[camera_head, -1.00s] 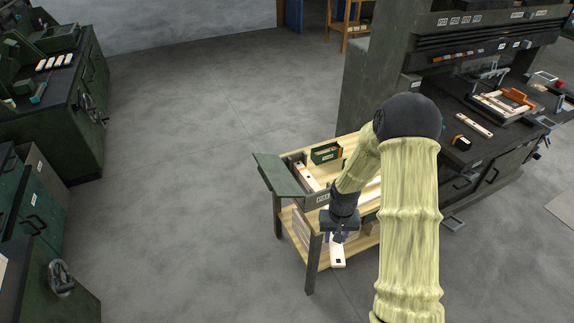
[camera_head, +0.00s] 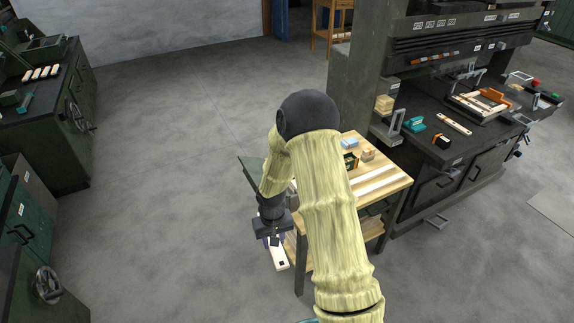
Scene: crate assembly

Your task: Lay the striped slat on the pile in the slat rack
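My gripper (camera_head: 273,238) hangs low at the left end of the wooden table, in front of its near left side. It appears shut on a pale slat (camera_head: 279,259), which sticks out below it with a dark mark near its lower end. I cannot make out stripes on it. The slat is clear of the table top. My arm hides most of that rack and any pile inside.
The wooden table (camera_head: 385,186) holds long pale strips and small boxes (camera_head: 350,160). A dark workbench (camera_head: 470,150) with clamps and a frame stands to the right. Green cabinets (camera_head: 60,115) stand at the left. The floor between is clear.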

